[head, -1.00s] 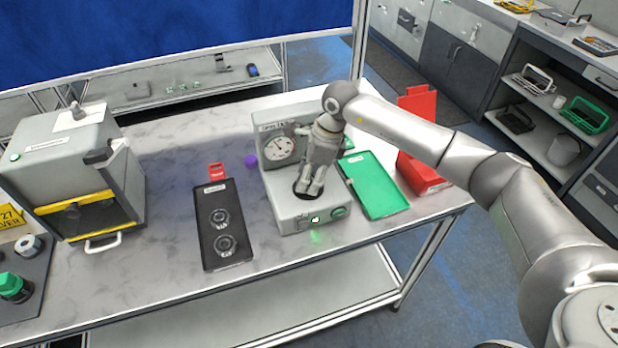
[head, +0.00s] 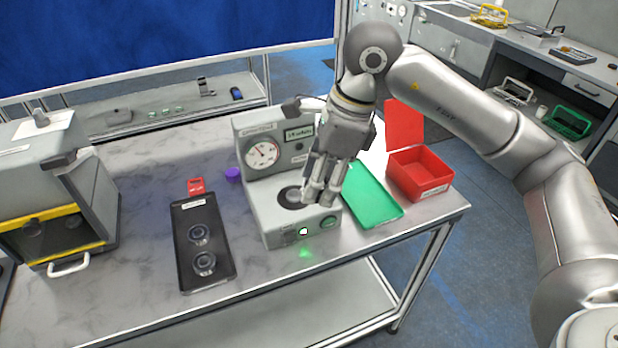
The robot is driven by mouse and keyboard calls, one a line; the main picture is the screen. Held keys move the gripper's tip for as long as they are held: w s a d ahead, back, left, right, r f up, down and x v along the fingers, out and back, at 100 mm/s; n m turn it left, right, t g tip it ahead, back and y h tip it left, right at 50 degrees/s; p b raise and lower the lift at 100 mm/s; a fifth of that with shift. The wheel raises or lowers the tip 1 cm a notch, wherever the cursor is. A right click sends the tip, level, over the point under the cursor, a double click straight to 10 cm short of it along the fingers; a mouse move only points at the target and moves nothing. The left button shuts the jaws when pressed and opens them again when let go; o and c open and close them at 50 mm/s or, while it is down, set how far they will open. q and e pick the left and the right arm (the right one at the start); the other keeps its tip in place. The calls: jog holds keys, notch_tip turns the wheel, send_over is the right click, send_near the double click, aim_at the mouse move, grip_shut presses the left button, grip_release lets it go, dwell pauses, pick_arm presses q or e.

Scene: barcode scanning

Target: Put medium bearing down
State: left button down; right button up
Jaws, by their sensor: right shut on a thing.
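My right gripper (head: 318,193) is shut, fingers pointing down, above the right front part of the grey gauge tester (head: 286,218), just right of its dark round seat (head: 291,197). What it holds, taken to be the medium bearing, is hidden by the fingers. A green tray (head: 372,199) lies right of the tester, with an empty surface where visible. My left gripper is not in view.
An open red bin (head: 420,178) stands right of the green tray near the table edge. A grey box machine with a yellow-edged opening (head: 50,236) stands at the left. Bare table lies between the machine and black tray.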

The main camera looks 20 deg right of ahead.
jog(key=shift+s+r, duration=0.25)
jog(key=shift+s, duration=0.45)
jog(key=shift+s+f+n, duration=0.1)
jog(key=shift+f+n, duration=0.35)
jog(key=shift+n, duration=0.25)
jog(key=s+f+n+g+h, duration=0.1)
jog(key=s+f+n, duration=0.1)
jog(key=f+n, duration=0.2)
jog(key=s+f+n+g+h, duration=0.1)
jog(key=s+f+n, duration=0.2)
jog(key=n, duration=0.7)
jog(key=s+d+f+n+g+h, duration=0.1)
jog(key=s+f+n+g, duration=0.1)
jog(key=f+n, duration=0.3)
jog(key=shift+s+n, duration=0.15)
jog(key=shift+n, duration=0.75)
